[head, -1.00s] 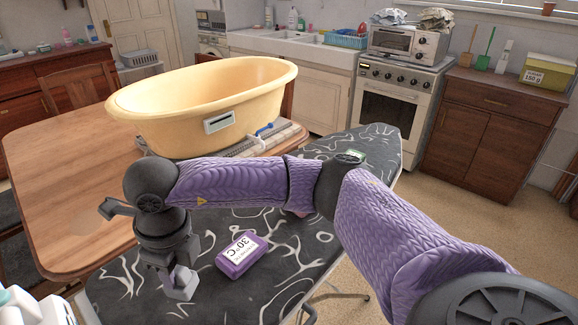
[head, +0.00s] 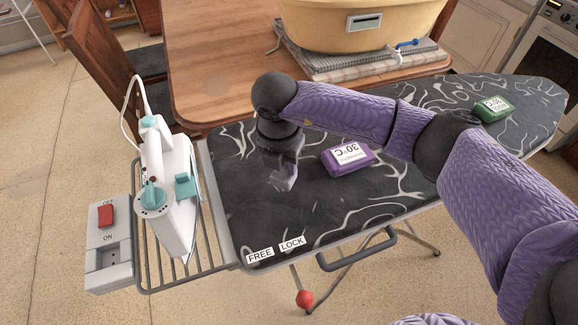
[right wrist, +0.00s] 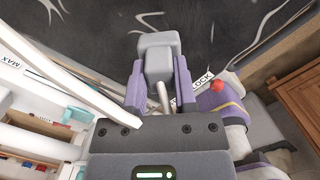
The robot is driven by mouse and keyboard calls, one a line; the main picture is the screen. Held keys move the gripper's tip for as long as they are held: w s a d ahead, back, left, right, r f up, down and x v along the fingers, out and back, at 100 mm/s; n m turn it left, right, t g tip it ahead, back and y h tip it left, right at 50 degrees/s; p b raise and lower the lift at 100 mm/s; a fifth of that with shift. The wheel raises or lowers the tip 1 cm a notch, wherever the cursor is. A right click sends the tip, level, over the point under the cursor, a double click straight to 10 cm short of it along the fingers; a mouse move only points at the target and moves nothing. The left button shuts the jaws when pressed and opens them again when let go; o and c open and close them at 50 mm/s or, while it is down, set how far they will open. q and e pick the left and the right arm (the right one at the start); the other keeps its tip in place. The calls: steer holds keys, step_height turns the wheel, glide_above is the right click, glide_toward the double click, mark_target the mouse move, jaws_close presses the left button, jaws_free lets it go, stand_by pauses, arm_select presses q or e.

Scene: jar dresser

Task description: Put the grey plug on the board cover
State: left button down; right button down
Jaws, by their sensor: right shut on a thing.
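The board cover (head: 300,215) is black with white swirls and lies over the ironing board. My right gripper (head: 286,172) is over the left part of the cover, shut on the grey plug (head: 283,184). In the right wrist view the plug (right wrist: 155,45) sits between the two purple fingers of the gripper (right wrist: 160,85), with its cord running back between them. The plug is low over the cover; I cannot tell whether it touches. My left gripper is not in view.
A purple pack (head: 347,160) lies on the cover right of my gripper; a green one (head: 491,109) lies farther right. A white iron (head: 165,190) stands on the rack at left, beside a socket box (head: 110,250) with a red switch. The cover's front is clear.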

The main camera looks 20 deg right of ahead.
mark_target(284, 173)
step_height(284, 173, down, 3)
steer(key=shift+r+b, duration=0.2)
steer(key=shift+b, duration=0.1)
steer(key=shift+f, duration=0.2)
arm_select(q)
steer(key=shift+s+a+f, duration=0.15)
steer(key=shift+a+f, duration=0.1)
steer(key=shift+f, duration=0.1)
arm_select(e)
steer(key=shift+r, duration=0.1)
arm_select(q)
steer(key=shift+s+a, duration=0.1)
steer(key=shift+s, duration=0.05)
arm_select(e)
steer(key=shift+c, duration=2)
jaws_free()
steer(key=r+p, duration=0.1)
steer(key=r, duration=0.3)
steer(key=r+p, duration=0.1)
steer(key=r, duration=0.3)
steer(key=s+a+r+p, duration=0.1)
steer(key=r, duration=0.3)
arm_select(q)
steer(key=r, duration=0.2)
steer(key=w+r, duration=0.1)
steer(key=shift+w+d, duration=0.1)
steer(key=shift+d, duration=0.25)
